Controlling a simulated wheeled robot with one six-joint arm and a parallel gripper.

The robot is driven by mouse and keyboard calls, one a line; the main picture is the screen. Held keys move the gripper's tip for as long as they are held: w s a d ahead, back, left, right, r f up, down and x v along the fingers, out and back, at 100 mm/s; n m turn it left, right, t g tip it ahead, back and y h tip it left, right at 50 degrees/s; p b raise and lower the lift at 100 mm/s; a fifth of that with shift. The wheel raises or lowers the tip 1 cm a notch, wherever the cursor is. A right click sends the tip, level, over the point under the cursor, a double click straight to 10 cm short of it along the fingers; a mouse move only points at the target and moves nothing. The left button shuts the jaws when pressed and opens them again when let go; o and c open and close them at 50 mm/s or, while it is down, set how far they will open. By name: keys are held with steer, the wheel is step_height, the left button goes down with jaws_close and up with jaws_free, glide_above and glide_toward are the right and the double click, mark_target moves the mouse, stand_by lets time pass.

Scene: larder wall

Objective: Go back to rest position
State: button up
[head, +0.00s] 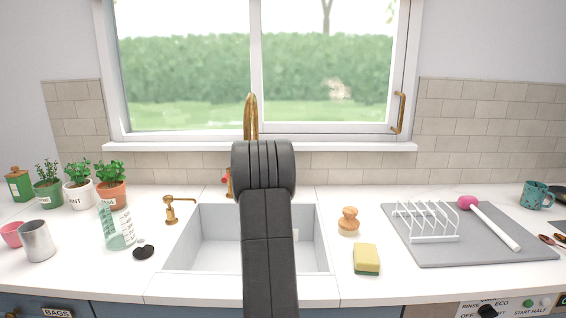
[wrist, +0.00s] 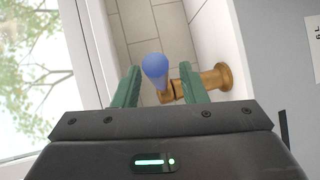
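My gripper (wrist: 160,76) shows in the wrist view with its two green fingers apart. A blue knob (wrist: 154,66) on a brass fitting (wrist: 215,78) shows between the fingertips. The right finger overlaps the brass in the picture; I cannot tell whether it touches. In the head view my dark arm stretches forward over the sink (head: 187,238), and my gripper is hidden behind it. The brass spout (head: 251,115) rises behind my arm. A brass fitting with a red spot (head: 225,181) shows just left of my arm.
A window (head: 260,65) and tiled wall stand behind. Right are a brush (head: 348,222), a sponge (head: 366,258) and a grey mat (head: 450,252) with a white rack (head: 425,221).

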steer(key=s+a+r+m+g+h+p, duration=0.2)
steer(key=s+a+r+p, duration=0.1)
steer(key=s+a, duration=0.7)
steer(key=shift+a+p, duration=0.65)
steer(key=shift+p, duration=0.25)
